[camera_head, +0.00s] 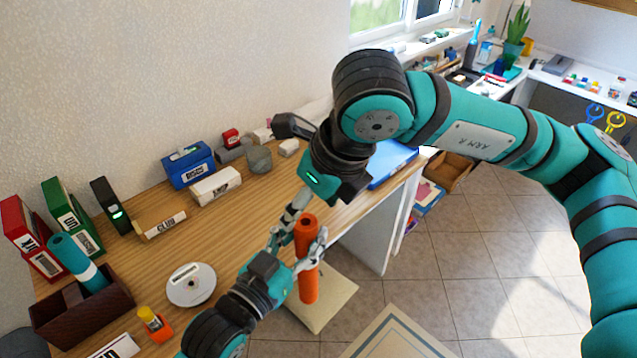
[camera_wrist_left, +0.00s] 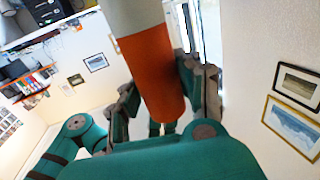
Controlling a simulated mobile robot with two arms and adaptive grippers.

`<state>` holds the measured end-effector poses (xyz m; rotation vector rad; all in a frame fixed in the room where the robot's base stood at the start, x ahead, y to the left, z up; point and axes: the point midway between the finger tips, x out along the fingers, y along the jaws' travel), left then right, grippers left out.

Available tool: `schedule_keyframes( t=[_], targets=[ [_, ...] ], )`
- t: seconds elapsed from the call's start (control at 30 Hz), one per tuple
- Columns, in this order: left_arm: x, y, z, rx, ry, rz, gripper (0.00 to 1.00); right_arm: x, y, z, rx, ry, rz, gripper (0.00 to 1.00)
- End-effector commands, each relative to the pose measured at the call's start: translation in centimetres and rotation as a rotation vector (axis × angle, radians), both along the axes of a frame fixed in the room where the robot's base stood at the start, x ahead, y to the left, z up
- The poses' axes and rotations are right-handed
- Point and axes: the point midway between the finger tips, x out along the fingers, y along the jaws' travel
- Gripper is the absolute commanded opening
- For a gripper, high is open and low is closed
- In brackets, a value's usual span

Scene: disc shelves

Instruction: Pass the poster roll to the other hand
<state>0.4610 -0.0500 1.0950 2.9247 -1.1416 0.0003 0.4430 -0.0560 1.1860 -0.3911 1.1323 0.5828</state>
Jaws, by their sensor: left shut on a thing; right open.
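The poster roll (camera_head: 307,262) is an orange tube, held roughly upright in front of the wooden desk's edge. My left gripper (camera_head: 304,256) comes in from the lower left and is shut on the roll. In the left wrist view the roll (camera_wrist_left: 156,75) stands between the left gripper's two fingers (camera_wrist_left: 160,98), and its far part looks pale. My right gripper (camera_head: 289,217) reaches down from above, open, close to the roll's upper end.
The wooden desk (camera_head: 236,220) carries a disc (camera_head: 191,285), a blue box (camera_head: 188,166), binders and a dark brown box (camera_head: 81,318) with a teal roll (camera_head: 76,260). A cushion (camera_head: 326,299) lies below the orange roll. The tiled floor (camera_head: 475,265) at right is open.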

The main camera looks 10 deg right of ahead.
Motion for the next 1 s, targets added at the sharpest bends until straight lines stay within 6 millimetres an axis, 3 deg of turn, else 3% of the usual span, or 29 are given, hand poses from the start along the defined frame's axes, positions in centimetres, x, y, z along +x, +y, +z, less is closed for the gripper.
schedule_keyframes(
  t=[0.1,0.3,0.67,1.0],
  targets=[
    [0.0,0.0,0.0,-0.001,-0.001,0.000,0.00,0.6,0.5,-1.9,-0.001,0.003,0.000,0.64],
    [0.0,0.0,0.0,-0.001,-0.001,0.000,0.00,1.2,1.0,-3.8,-0.001,0.002,0.001,0.64],
    [0.0,0.0,0.0,-0.001,-0.001,0.000,0.00,1.4,1.1,-4.3,-0.001,0.000,0.002,0.64],
    [0.0,0.0,0.0,0.000,0.000,0.000,0.00,1.4,1.2,-4.3,0.001,0.001,0.003,0.23]
  ],
)
